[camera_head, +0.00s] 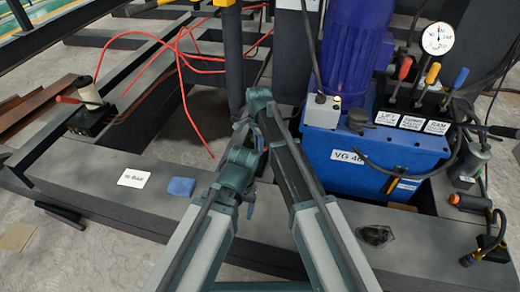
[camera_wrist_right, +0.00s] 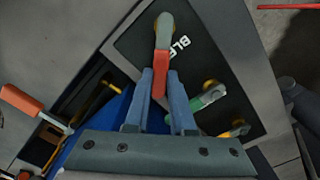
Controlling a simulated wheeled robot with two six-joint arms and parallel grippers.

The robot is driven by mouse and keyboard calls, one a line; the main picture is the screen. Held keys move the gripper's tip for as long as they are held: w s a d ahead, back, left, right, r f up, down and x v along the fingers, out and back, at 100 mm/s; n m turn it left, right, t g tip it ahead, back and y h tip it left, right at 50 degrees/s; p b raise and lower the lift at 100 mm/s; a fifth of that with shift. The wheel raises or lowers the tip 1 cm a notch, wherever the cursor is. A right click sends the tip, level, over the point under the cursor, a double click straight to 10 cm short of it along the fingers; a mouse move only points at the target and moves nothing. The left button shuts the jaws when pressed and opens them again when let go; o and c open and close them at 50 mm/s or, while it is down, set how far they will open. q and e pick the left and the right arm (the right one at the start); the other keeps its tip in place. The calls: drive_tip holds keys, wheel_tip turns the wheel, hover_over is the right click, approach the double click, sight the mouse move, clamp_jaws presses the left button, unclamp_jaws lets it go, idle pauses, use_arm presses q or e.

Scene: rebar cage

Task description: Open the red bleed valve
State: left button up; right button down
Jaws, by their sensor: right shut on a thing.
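The red bleed valve lever (camera_wrist_right: 161,72) has a grey tip and sits over a dark plate (camera_wrist_right: 205,62) marked with white letters starting "BLE". My right gripper (camera_wrist_right: 165,85) has its two blue fingers either side of the red handle in the wrist view, shut on it. In the head view my arms meet near the middle, and I cannot make out the valve there. The left gripper's fingers are not clear among the overlapping arm parts.
Beside the valve are a green-handled lever (camera_wrist_right: 205,100) and a yellow one (camera_wrist_right: 233,131). A blue pump unit (camera_head: 375,160) with several levers and a gauge (camera_head: 438,38) stands right of my arms. Red hoses (camera_head: 182,55) lie at the back left.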

drive_tip(key=n, duration=0.2)
drive_tip(key=w+a+n, duration=0.1)
drive_tip(key=w+n, duration=0.1)
drive_tip(key=n, duration=0.1)
drive_tip(key=shift+a+n, duration=0.3)
drive_tip(key=shift+a, duration=0.1)
drive_tip(key=shift+w+a+n, duration=0.2)
drive_tip(key=shift+a+n, duration=0.25)
drive_tip(key=shift+n, duration=0.5)
drive_tip(key=shift+w+a+n, duration=0.15)
drive_tip(key=shift+a+n, duration=0.25)
drive_tip(key=shift+n, duration=0.55)
drive_tip(key=c, duration=0.8)
unclamp_jaws()
drive_tip(key=shift+o, duration=0.2)
use_arm(q)
drive_tip(key=shift+r, duration=0.1)
use_arm(e)
drive_tip(key=shift+r, duration=0.1)
use_arm(q)
wheel_tip(320, 180, up, 14)
drive_tip(key=p, duration=1.4)
use_arm(e)
wheel_tip(320, 180, up, 14)
drive_tip(key=shift+f, duration=0.2)
use_arm(q)
drive_tip(key=shift+a+f, duration=0.1)
drive_tip(key=shift+f, duration=0.1)
